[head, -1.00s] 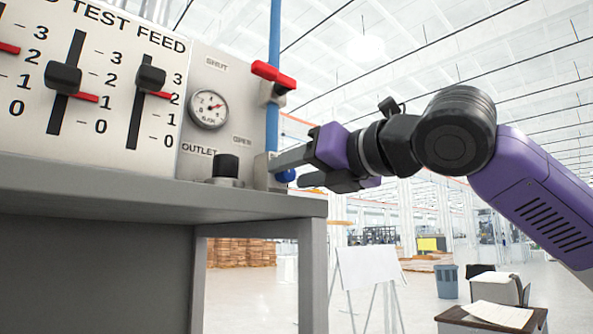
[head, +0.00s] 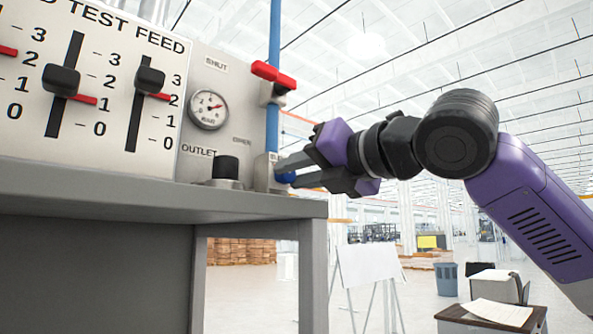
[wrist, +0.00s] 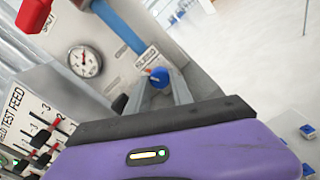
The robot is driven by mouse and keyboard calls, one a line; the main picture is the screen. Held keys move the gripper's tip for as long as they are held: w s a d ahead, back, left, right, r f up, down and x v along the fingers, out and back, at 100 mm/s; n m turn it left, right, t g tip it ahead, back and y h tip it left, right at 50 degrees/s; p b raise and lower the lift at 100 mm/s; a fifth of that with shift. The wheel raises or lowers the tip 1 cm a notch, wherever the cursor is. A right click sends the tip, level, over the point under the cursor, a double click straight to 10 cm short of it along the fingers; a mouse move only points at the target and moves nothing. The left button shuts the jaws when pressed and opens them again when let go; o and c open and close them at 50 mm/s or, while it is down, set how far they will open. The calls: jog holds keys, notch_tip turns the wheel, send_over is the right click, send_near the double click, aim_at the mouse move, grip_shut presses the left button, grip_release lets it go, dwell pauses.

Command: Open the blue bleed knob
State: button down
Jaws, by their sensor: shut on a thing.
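The blue bleed knob (head: 286,178) sits low on the block at the foot of the blue pipe, at the panel's right end. It also shows in the wrist view (wrist: 159,78), between my fingertips. My gripper (head: 284,174) reaches in from the right and is shut on the knob, its fingers partly covering it in the head view. In the wrist view, my gripper (wrist: 160,90) has one finger on each side of the knob.
A red lever (head: 273,76) sits higher on the blue pipe (head: 273,130). A gauge (head: 208,109) and a black outlet knob (head: 225,166) are left of it. The grey bench edge (head: 150,192) runs below.

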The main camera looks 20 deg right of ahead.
jog(key=m, duration=0.3)
jog(key=shift+m, duration=0.3)
jog(key=m, duration=0.3)
jog(key=shift+m, duration=0.4)
jog(key=m, duration=0.4)
jog(key=shift+m, duration=1.7)
jog(key=c, duration=1.1)
grip_release()
jog(key=b+v, duration=0.2)
jog(key=v, duration=0.5)
jog(key=shift+s+d+r+b, duration=0.1)
jog(key=shift+s+b, duration=0.25)
